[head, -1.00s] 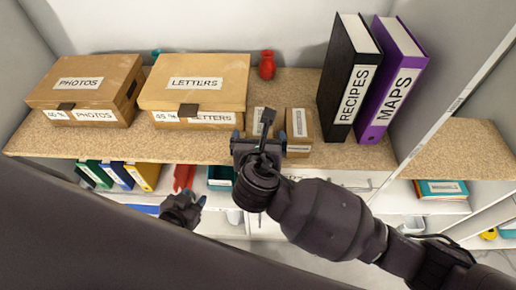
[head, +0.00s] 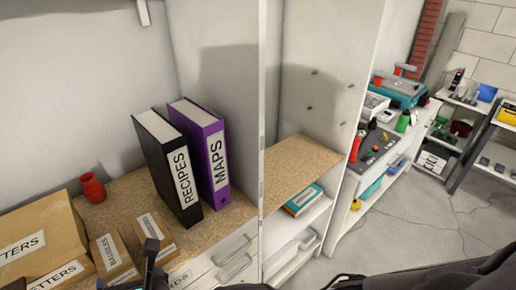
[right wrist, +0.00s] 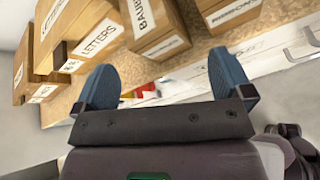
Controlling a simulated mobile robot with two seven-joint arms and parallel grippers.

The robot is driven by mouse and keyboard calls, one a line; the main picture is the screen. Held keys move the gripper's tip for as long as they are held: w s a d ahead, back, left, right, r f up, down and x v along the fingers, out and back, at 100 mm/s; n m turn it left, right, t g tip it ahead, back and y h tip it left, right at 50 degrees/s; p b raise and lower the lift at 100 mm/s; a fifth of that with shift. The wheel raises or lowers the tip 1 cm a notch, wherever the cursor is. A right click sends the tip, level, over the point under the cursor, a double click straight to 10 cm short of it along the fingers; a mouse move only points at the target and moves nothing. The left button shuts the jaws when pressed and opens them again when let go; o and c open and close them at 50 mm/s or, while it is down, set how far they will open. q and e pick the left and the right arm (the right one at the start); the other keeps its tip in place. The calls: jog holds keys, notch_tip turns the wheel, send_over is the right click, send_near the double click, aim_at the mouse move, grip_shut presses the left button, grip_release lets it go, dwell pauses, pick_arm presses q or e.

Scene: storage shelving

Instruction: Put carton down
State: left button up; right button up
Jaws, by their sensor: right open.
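A small brown carton with a BAUBLES label (head: 111,254) stands on the tan shelf top beside the big LETTERS box. It also shows in the right wrist view (right wrist: 153,25), beyond my fingers. A second small carton (head: 154,234) stands just right of it, its label partly readable as RIBBONS in the right wrist view (right wrist: 228,12). My right gripper (right wrist: 162,68) is open, its two blue fingers wide apart with nothing between them. In the head view it shows only partly at the bottom left, in front of the cartons. My left gripper is not in view.
The LETTERS box (head: 38,240) stands left, with a red vase (head: 93,188) behind. The black RECIPES binder (head: 168,168) and purple MAPS binder (head: 206,152) stand right of the cartons. A lower tan shelf (head: 300,165) beyond the divider is bare.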

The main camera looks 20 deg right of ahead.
jog(key=w+d+f+m+g, duration=0.1)
jog(key=d+f+m, duration=0.4)
jog(key=d+m, duration=0.35)
jog(key=d+f+m, duration=0.6)
jog(key=d+m, duration=0.1)
jog(key=m, duration=0.3)
jog(key=s+d+f+m+h, duration=0.1)
jog(key=s+d+f+m, duration=0.1)
jog(key=d+m, duration=0.3)
jog(key=s+d+f+m+h, duration=0.1)
jog(key=s+d+m, duration=0.3)
jog(key=d, duration=0.6)
jog(key=s+d+f+m+h, duration=0.2)
jog(key=s+d+f+m, duration=0.2)
jog(key=d+m, duration=0.2)
jog(key=shift+d+t, duration=0.4)
jog(key=shift+d, duration=0.25)
jog(key=shift+f, duration=0.1)
jog(key=shift+w, duration=0.1)
